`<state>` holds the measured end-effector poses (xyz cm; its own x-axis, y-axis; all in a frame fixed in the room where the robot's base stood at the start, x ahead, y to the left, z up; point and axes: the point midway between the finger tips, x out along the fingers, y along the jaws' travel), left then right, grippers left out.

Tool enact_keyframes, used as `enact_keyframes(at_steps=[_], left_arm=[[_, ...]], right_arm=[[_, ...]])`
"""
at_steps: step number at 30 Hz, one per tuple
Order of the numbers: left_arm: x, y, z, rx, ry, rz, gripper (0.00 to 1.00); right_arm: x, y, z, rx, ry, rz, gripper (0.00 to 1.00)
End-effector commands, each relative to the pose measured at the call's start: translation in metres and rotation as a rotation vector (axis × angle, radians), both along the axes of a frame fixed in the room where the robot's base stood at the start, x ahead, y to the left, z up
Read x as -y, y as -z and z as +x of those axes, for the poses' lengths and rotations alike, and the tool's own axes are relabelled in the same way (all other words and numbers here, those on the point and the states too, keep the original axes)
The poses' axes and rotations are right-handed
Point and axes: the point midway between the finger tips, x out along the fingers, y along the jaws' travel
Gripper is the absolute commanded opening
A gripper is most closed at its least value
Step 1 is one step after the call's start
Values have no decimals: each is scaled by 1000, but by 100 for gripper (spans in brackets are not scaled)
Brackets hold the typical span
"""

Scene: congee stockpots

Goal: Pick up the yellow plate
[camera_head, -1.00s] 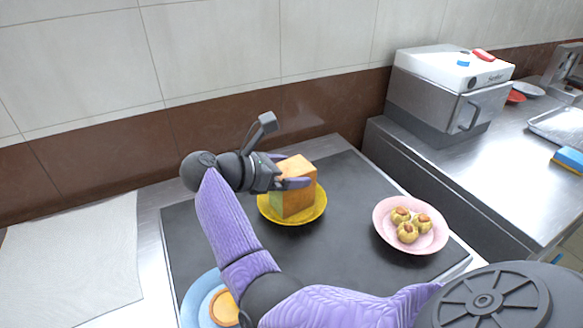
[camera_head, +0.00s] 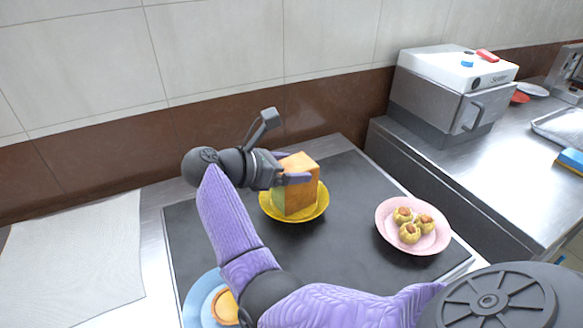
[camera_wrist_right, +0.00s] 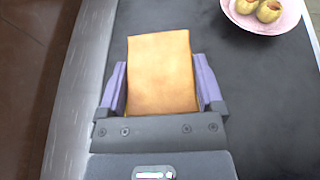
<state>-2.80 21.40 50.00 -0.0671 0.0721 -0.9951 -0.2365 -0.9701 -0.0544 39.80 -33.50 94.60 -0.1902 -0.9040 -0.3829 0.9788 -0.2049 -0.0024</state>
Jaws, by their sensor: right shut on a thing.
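The yellow plate (camera_head: 302,217) rests on the dark counter panel. A tall block of bread or cake (camera_head: 301,192) with a golden-brown top stands upright on it. My right gripper (camera_head: 290,171) is at the block's upper part and shut on it. My left gripper does not show.
A pink plate (camera_head: 384,238) with several small round buns is to the right. A blue plate (camera_head: 192,303) with a yellow-orange item is at the front, partly behind my arm. A steel machine (camera_head: 440,105) stands at the back right.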

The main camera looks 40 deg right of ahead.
Motion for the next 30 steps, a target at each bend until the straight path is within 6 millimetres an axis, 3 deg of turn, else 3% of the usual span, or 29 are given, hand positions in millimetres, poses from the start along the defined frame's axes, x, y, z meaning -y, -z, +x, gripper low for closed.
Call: enact_keyframes(at_steps=[6,14,22,30], left_arm=[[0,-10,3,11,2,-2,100],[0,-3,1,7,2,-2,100],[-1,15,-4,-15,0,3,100],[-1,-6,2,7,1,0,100]], right_arm=[[-1,-33,1,6,0,0,0],[-60,-27,14,0,-5,2,0],[-147,-25,32,0,-6,-4,0],[-171,-32,38,5,-4,-1,0]])
